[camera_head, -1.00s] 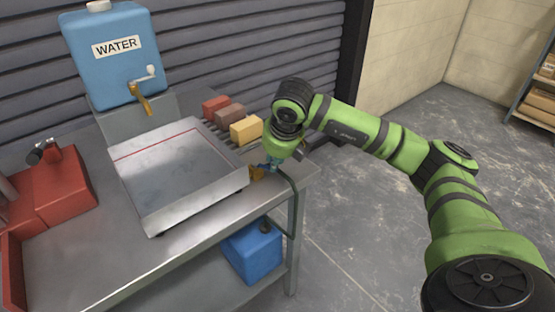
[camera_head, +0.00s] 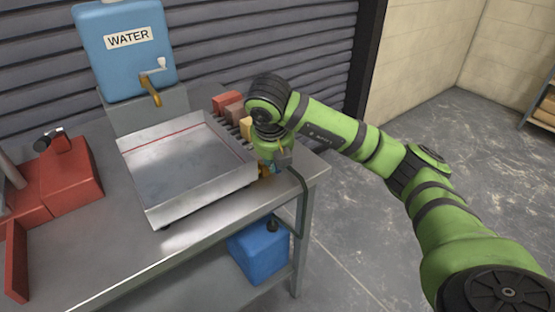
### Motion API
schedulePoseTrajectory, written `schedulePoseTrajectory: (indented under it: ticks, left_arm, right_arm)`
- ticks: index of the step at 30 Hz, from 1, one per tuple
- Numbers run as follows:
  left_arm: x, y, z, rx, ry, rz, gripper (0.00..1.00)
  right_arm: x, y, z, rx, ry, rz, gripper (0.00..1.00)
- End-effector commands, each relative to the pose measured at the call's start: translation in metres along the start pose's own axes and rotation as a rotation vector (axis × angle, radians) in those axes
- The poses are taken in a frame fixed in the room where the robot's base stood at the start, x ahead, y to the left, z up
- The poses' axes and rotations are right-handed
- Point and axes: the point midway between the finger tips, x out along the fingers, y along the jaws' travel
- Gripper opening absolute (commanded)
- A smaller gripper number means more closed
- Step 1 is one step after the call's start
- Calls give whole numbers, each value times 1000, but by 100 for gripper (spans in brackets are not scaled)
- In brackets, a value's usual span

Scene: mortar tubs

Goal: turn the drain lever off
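The metal tray (camera_head: 190,198) sits on the steel table with a red line around its inner wall. A small brass-coloured drain fitting (camera_head: 264,170) shows at the tray's right side. The lever itself is mostly hidden behind my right gripper. My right gripper (camera_head: 272,166) points down at this fitting from above, beside the tray's right wall. Its fingers are small and partly covered, so I cannot tell whether they are open or touching the lever. A dark hose (camera_head: 303,200) runs from there down over the table edge. My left gripper is not in view.
A blue water tank (camera_head: 125,50) with a brass tap (camera_head: 151,90) stands behind the tray. Coloured blocks (camera_head: 228,101) lie on a rack behind my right arm. A blue canister (camera_head: 259,252) stands on the lower shelf.

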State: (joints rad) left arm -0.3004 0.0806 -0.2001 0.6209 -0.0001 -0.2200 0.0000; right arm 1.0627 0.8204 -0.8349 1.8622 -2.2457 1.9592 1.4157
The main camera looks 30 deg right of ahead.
Motion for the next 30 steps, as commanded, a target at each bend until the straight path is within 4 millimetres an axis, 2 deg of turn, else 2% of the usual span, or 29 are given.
schedulePoseTrajectory:
  ticks: [9, 10, 11, 12, 23, 30]
  left_arm:
    - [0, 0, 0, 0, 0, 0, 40]
    - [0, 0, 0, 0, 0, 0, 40]
    - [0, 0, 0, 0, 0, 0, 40]
    - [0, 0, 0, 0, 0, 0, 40]
    - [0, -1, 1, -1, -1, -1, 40]
    - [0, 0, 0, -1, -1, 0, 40]
  right_arm:
    - [0, 0, 0, 1, -1, 1, 0]
    - [0, 0, 0, 1, -1, 1, 28]
    - [0, 0, 0, 1, -1, 1, 40]
    - [0, 0, 0, 1, -1, 1, 43]
    - [-3, 0, 0, 0, -1, 2, 43]
    - [-35, 1, 2, -1, -7, 4, 43]
